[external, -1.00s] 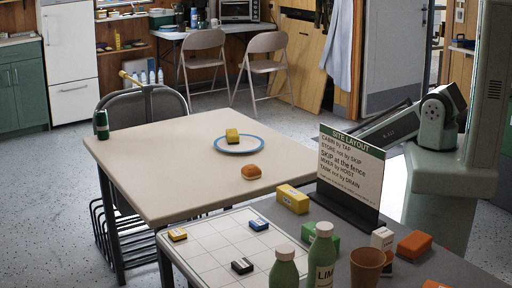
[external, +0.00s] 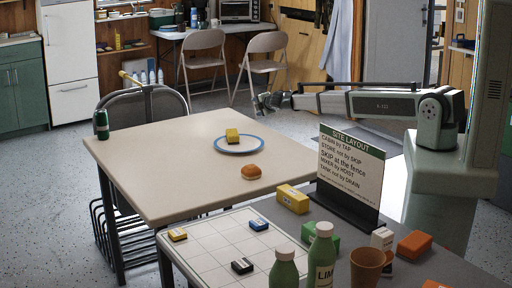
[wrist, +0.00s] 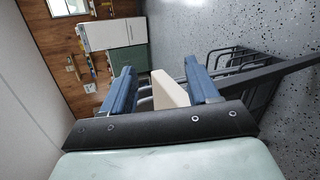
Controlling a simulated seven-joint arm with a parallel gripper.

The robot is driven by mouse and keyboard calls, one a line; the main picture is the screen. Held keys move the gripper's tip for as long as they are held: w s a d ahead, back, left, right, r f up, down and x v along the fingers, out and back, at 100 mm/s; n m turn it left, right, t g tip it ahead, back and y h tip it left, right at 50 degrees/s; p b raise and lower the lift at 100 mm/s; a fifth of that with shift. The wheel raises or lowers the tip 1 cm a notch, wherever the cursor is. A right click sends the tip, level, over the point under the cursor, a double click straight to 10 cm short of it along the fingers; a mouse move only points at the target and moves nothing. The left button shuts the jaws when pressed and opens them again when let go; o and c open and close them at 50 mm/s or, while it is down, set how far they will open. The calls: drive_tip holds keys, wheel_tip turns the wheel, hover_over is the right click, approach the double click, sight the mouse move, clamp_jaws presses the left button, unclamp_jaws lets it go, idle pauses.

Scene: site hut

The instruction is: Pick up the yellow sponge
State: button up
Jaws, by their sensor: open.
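My gripper (external: 262,104) is in the air, above and a little right of the plate in the external view, apart from everything. In the wrist view my gripper (wrist: 158,68) has its two blue fingers apart with nothing held. The beige table end (wrist: 168,92) shows beyond and between them. The yellow block cannot be made out in the wrist view.
An orange bun (external: 251,172) sits near the plate. A green can (external: 102,125) stands at the table's left edge. A sign (external: 350,170), a yellow box (external: 292,199), green bottles (external: 320,258) and a gridded board (external: 215,250) with small blocks are in front. Mid-table is clear.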

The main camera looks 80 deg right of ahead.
drive_tip(key=w+a+r+m+g+y, duration=0.1)
drive_tip(key=a+m, duration=0.3)
drive_tip(key=m, duration=0.1)
drive_tip(key=w+a+r+m+g+y, duration=0.1)
drive_tip(key=a+r+m+g+y, duration=0.1)
drive_tip(key=a+m, duration=0.2)
drive_tip(key=w+a+r+m+g+y, duration=0.1)
drive_tip(key=a+m+g, duration=0.1)
drive_tip(key=a+m, duration=0.2)
drive_tip(key=shift+w+a+r+m+y, duration=0.25)
drive_tip(key=shift+r+m+y, duration=0.1)
drive_tip(key=shift+m, duration=0.55)
drive_tip(key=a+r+m+g+y, duration=0.2)
drive_tip(key=a+r+m+y, duration=0.25)
drive_tip(key=a, duration=0.75)
drive_tip(key=m+g+y, duration=0.2)
drive_tip(key=m+y, duration=0.1)
drive_tip(key=m, duration=0.1)
approach(232, 132)
drive_tip(key=f, duration=0.3)
drive_tip(key=shift+s+a+f, duration=0.25)
drive_tip(key=shift+s+f, duration=0.05)
drive_tip(key=shift+s, duration=0.05)
drive_tip(key=shift+a+f, duration=0.15)
drive_tip(key=shift+f, duration=1.45)
drive_tip(key=shift+a+f, duration=0.1)
drive_tip(key=shift+f, duration=1.45)
drive_tip(key=c, duration=0.8)
drive_tip(key=shift+r, duration=0.1)
